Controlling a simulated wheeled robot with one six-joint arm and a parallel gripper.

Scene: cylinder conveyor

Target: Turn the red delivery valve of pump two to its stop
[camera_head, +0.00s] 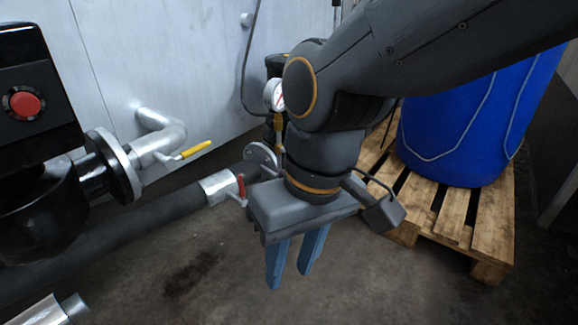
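A small red valve lever (241,186) sits on the silver-ended pipe left of my gripper. It stands roughly upright in the picture, and its lower end is close to my gripper's body. My gripper (289,280) hangs in front of the pipe, with its two blue fingers pointing down. The fingers are apart with nothing between them, and their tips are below and right of the red lever. I cannot tell how far they are from the lever in depth. My arm and gripper hide part of the pipework behind them.
A black machine with a red button (24,103) stands at the left. A yellow-handled valve (193,151) and a pressure gauge (275,95) are behind. A blue drum (450,130) stands on a wooden pallet (491,243) at the right. The floor below my gripper is clear.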

